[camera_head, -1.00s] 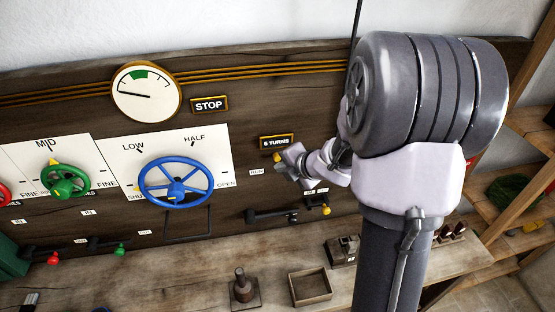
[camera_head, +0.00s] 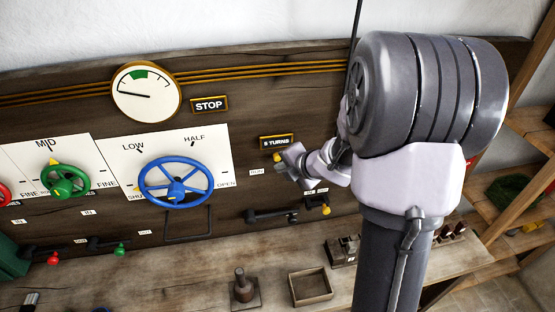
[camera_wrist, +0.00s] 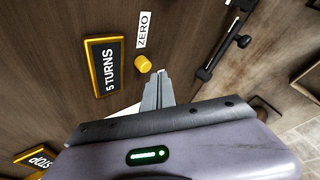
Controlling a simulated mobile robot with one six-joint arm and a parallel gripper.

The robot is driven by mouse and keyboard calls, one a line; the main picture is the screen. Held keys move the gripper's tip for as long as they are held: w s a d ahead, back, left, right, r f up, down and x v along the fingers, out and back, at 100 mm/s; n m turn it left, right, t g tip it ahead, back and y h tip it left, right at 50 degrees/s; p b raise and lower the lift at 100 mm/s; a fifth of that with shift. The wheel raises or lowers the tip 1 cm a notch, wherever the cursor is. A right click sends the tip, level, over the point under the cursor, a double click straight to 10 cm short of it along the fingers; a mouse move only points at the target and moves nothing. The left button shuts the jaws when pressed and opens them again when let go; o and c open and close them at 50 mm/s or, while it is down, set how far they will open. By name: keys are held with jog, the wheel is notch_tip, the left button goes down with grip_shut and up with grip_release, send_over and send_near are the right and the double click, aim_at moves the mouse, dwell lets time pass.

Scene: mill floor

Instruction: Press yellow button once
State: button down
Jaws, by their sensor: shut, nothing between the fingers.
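The yellow button (camera_wrist: 144,64) is a short round knob on the dark wood panel, between the "5 TURNS" sign (camera_wrist: 106,66) and the white "ZERO" label (camera_wrist: 144,30). In the head view the yellow button (camera_head: 277,157) shows just below the sign (camera_head: 277,142). My gripper (camera_wrist: 161,80) is shut and empty, its fingertips just beside and below the button in the wrist view. In the head view my gripper (camera_head: 287,160) is right by the button. I cannot tell whether the tips touch it.
A blue handwheel (camera_head: 176,183) and a gauge (camera_head: 146,92) are on the panel at left. A dark lever (camera_head: 270,216) sits below my gripper. A shallow wooden box (camera_head: 311,288) and a dark stand (camera_head: 243,288) are on the bench.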

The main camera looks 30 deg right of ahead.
jog(key=shift+w, duration=0.15)
jog(key=shift+w+d, duration=0.1)
jog(key=shift+w, duration=0.15)
jog(key=shift+w+d, duration=0.15)
jog(key=shift+w, duration=0.35)
dwell(0.8)
jog(key=shift+s, duration=0.1)
jog(key=shift+s+a, duration=0.25)
jog(key=shift+s, duration=0.55)
jog(key=s, duration=0.2)
jog(key=s+a+b, duration=0.1)
jog(key=s, duration=0.1)
jog(key=shift+s+a, duration=0.2)
jog(key=shift+s, duration=0.2)
jog(key=shift+b, duration=0.35)
